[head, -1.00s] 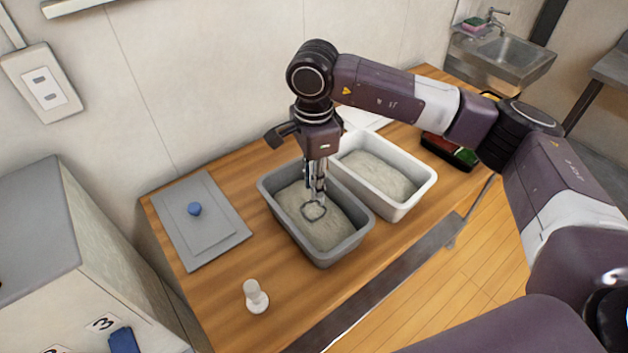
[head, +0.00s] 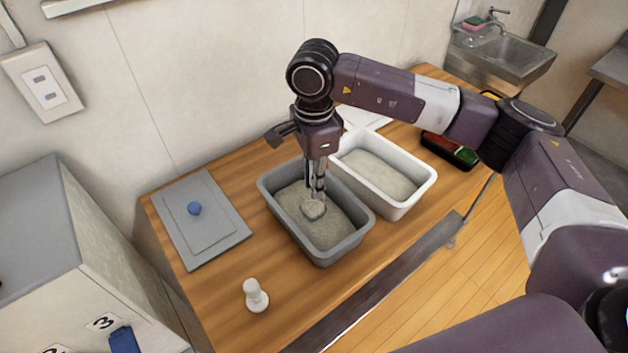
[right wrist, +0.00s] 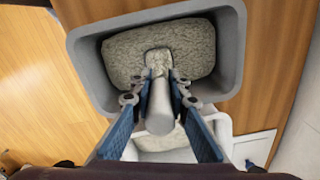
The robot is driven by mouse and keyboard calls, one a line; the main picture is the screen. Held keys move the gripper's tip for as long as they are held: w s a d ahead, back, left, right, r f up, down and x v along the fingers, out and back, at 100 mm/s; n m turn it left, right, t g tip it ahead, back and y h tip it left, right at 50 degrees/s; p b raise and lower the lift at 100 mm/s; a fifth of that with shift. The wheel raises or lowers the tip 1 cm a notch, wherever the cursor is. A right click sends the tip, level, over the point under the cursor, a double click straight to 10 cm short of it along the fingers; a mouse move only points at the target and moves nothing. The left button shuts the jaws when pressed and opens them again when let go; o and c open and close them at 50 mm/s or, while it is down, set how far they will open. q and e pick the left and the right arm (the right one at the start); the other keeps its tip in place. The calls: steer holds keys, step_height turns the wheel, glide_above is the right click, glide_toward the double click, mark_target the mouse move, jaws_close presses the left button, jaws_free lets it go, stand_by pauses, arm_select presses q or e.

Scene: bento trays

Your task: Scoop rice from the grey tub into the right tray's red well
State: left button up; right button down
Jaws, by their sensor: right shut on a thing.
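The grey tub (head: 342,247) stands on the wooden counter with rice (head: 330,225) in it; it also fills the top of the right wrist view (right wrist: 230,60). My right gripper (head: 318,185) points down into the grey tub and is shut on the handle of a scoop (right wrist: 160,112). The scoop's head (head: 313,209) is at the rice and looks heaped with it. A tray with red and green parts (head: 462,152) sits at the far right of the counter, partly hidden by my right arm. My left gripper is not in view.
A white tub (head: 400,210) of rice stands right beside the grey tub. A grey lid with a blue knob (head: 194,209) lies at left. A small white object (head: 255,296) stands at the front. The counter between them is clear.

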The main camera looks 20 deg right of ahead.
steer(key=shift+r, duration=0.15)
step_height(320, 180, up, 10)
steer(key=p, duration=0.4)
stand_by(0.7)
